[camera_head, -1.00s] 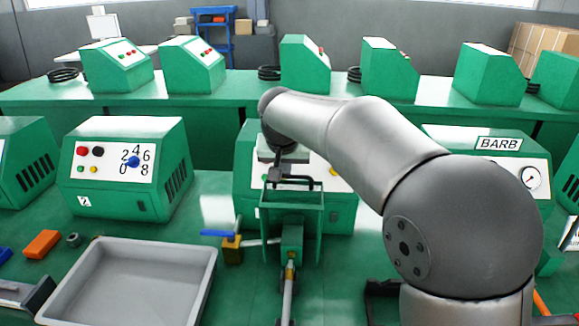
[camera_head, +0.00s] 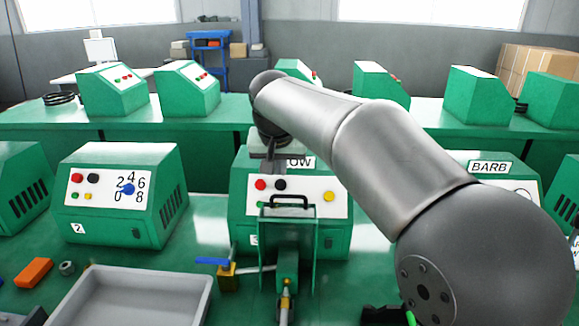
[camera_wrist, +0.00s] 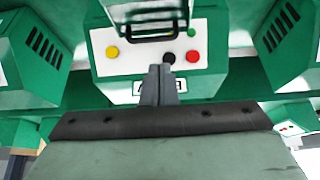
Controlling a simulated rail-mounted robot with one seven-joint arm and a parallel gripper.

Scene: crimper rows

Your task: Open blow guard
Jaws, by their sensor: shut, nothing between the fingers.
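The blow guard (camera_head: 303,245) is a clear panel with a green frame, standing upright in front of the green machine (camera_head: 240,195) whose label is partly hidden and ends in "OW". A black bar handle (camera_head: 289,197) sits at its top edge. The handle also shows in the wrist view (camera_wrist: 152,37), near the top of the picture. My gripper (camera_head: 270,150) is above and behind the handle in the picture, apart from it, near the machine's top. In the wrist view my gripper (camera_wrist: 158,80) has its fingers together, empty, pointing toward the button panel.
A blue-handled valve (camera_head: 226,268) stands left of the guard's base. A grey tray (camera_head: 135,297) lies at the front left. A machine with a number dial (camera_head: 120,195) is on the left, one marked BARB (camera_head: 490,168) on the right. My arm hides part of the right side.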

